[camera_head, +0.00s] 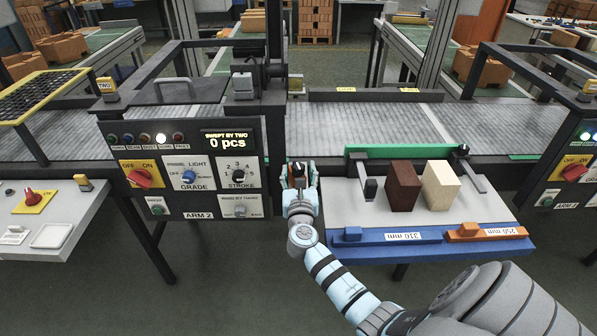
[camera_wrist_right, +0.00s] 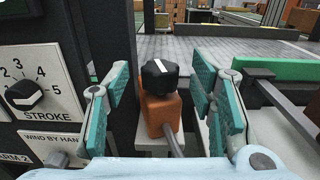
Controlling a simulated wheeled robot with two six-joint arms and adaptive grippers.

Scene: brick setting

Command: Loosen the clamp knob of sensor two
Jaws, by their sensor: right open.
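A black knob (camera_wrist_right: 159,77) with a white line across its top sits on an orange block (camera_wrist_right: 161,116) in the right wrist view. A grey rod sticks out of the block toward the lower right. My right gripper (camera_head: 299,172) is open beside the right edge of the ARM 2 panel. Its teal finger pads stand on either side of the knob and block, with gaps on both sides and no contact visible. In the head view the gripper largely hides the knob and block. My left gripper is out of view.
The ARM 2 panel (camera_head: 189,196) with the STROKE dial (camera_head: 238,174) stands close left of the gripper. To the right, a grey shelf (camera_head: 350,215) holds a dark brown block (camera_head: 403,187) and a cream block (camera_head: 440,186). The conveyor (camera_head: 340,128) runs behind.

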